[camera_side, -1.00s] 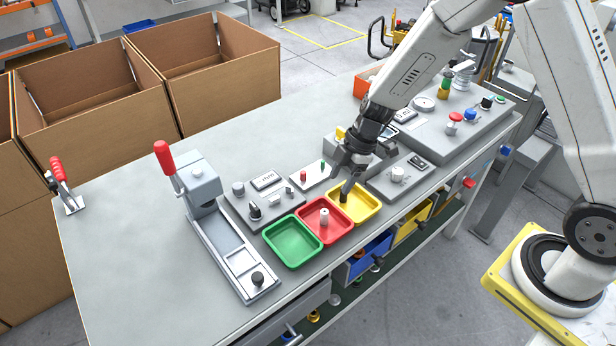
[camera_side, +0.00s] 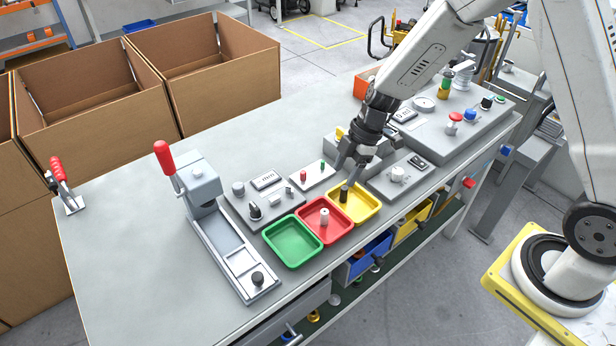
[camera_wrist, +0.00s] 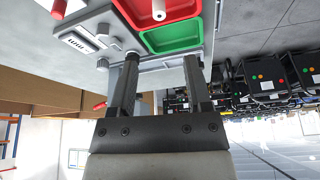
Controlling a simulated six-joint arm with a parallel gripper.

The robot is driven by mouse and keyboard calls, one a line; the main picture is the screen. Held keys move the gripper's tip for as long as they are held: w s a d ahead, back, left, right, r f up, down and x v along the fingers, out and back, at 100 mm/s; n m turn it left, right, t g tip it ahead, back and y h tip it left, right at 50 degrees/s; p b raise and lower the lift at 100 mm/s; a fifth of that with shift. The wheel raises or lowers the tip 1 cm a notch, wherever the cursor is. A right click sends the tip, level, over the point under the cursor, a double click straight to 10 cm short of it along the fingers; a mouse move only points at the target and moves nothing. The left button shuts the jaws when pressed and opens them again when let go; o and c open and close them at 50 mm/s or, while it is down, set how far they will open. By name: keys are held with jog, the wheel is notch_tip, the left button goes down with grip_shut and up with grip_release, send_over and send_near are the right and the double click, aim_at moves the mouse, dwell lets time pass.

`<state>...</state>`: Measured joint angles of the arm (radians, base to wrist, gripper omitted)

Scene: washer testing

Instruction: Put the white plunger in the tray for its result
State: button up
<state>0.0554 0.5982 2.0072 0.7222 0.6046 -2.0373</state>
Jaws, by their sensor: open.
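A white plunger (camera_side: 323,217) stands upright in the red tray (camera_side: 345,231); a white piece (camera_wrist: 158,11) also shows in that tray in the wrist view. A dark plunger (camera_side: 344,193) stands in the yellow tray (camera_side: 374,212). The green tray (camera_side: 292,264) is empty. My gripper (camera_side: 351,171) is open, just above the dark plunger and apart from it. Its two fingers (camera_wrist: 161,58) show apart with nothing between them in the wrist view. A white knob-like part (camera_side: 397,174) sits on the grey tester right of the yellow tray; its exact kind is unclear.
A clamp fixture with a red handle (camera_side: 163,156) stands left of the trays. Behind them are a grey tester (camera_side: 265,199) and a small plate with red and green pegs (camera_side: 313,175). A larger panel (camera_side: 440,120) lies at right.

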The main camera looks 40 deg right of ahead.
jog(key=s+d+r+m+t+h, duration=0.1)
jog(key=s+d+r+m+h, duration=0.1)
jog(key=s+m, duration=0.4)
jog(key=s+d+r+m+h, duration=0.2)
jog(key=s+r+m, duration=0.3)
jog(key=s+m, duration=0.2)
jog(key=shift+s+d+m+t, duration=0.2)
jog(key=shift+m+t, duration=0.2)
jog(key=shift+m, duration=0.9)
jog(key=shift+r, duration=0.1)
